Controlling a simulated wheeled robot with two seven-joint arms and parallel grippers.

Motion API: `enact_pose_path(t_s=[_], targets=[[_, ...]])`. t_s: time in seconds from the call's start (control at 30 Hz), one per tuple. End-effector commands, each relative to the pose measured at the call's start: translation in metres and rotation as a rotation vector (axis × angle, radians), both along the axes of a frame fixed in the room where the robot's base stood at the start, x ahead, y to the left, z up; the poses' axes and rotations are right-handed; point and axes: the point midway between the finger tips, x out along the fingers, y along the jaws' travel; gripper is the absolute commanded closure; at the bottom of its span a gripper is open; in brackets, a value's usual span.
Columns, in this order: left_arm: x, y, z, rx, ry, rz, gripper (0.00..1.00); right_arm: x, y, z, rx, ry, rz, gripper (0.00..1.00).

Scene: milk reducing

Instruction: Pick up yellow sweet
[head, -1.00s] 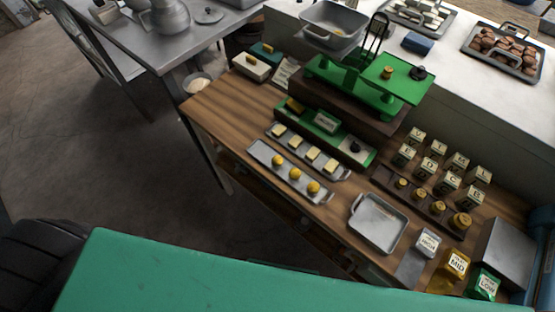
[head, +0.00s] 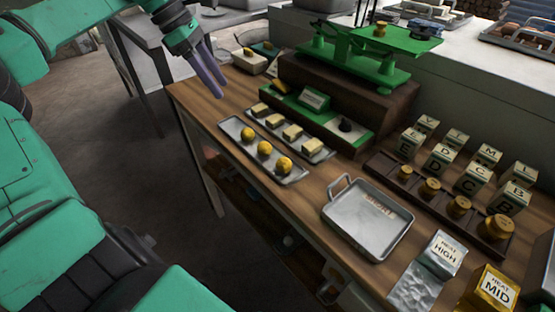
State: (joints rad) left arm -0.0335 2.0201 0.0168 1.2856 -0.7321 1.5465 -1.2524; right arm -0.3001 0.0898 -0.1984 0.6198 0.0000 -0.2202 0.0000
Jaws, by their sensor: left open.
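Three round yellow sweets lie in a row on a narrow grey tray (head: 231,127) near the table's front edge: a left one (head: 248,134), a middle one (head: 265,148) and a right one (head: 284,165). My left gripper (head: 214,84) hangs above the table's left end, up and to the left of the sweets. Its purple fingers point down and it is open and empty, apart from every sweet. My right gripper is not in view.
Behind the sweets, a second tray holds pale blocks (head: 292,132). An empty metal pan (head: 367,217) stands to the right. A green balance scale (head: 370,55) and lettered cubes (head: 441,157) stand further back and right on the wooden table (head: 200,101).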

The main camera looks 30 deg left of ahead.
Motion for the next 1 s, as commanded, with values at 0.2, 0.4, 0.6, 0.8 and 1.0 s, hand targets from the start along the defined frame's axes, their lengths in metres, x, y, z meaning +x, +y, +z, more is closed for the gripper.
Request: enact_pose_path(t_s=[0.2,0.4,0.6,0.8,1.0], targets=[[0.001,-0.013,-0.029,0.026,0.020,-0.032,0.48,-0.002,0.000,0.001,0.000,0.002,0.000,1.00],[0.011,-0.028,-0.073,0.025,0.019,-0.028,0.48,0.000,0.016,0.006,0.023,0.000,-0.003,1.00],[0.016,-0.037,-0.098,0.024,0.020,-0.027,0.48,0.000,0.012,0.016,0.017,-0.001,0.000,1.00],[0.023,-0.046,-0.130,0.025,0.017,-0.025,0.48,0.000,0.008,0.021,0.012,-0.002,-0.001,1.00],[0.024,-0.047,-0.132,0.025,0.013,-0.024,0.48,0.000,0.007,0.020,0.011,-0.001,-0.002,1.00]])
